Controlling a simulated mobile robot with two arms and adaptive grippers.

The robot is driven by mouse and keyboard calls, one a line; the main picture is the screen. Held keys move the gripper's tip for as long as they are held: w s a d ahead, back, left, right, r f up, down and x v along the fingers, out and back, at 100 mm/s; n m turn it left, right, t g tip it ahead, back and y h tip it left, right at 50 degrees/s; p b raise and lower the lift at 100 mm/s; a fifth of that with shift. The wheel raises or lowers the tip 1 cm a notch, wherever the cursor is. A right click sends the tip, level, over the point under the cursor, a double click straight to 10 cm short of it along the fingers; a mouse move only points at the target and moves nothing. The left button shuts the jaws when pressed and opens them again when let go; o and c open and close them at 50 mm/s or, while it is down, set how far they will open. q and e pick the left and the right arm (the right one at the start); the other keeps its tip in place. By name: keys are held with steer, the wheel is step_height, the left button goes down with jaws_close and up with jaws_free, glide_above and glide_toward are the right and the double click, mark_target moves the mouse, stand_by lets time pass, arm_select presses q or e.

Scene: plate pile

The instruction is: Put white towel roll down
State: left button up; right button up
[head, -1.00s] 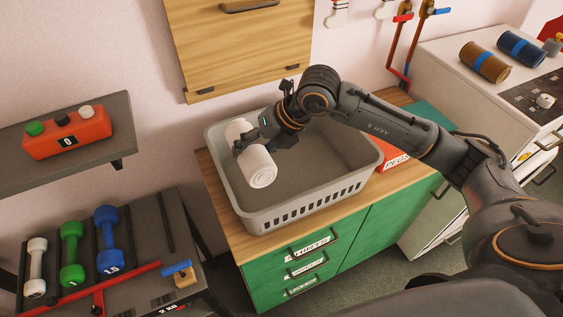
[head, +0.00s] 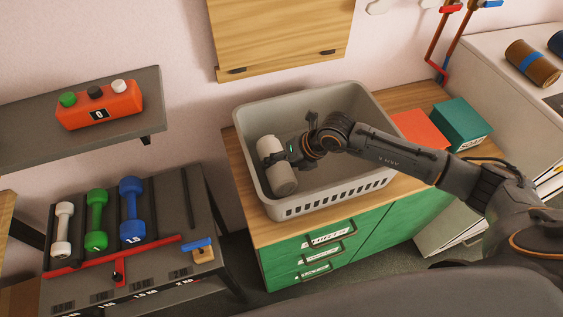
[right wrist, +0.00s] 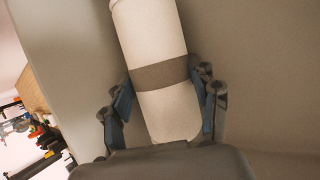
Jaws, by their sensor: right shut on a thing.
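The white towel roll (head: 281,179) is inside the grey basket (head: 340,193), near its left wall. It also shows in the right wrist view (right wrist: 152,40), with a brown-grey band around its middle. My right gripper (head: 290,157) is shut on the roll, with a finger on each side of it in the right wrist view (right wrist: 166,102). I cannot tell whether the roll touches the basket floor. My left gripper is not in view.
The basket stands on a wooden-topped green cabinet (head: 380,229). An orange box (head: 416,128) and a teal box (head: 462,122) sit to its right. A dumbbell rack (head: 170,215) and a shelf (head: 35,133) are at left. The basket's middle looks empty.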

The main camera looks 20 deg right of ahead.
steer(key=shift+f, duration=0.75)
steer(key=o, duration=1.4)
steer(key=shift+d+r, duration=0.1)
steer(key=shift+s+d+r, duration=0.1)
steer(key=shift+d+r, duration=0.05)
steer(key=shift+r, duration=0.15)
steer(key=b+v, duration=0.2)
steer(key=v, duration=0.9)
steer(key=shift+r, duration=0.1)
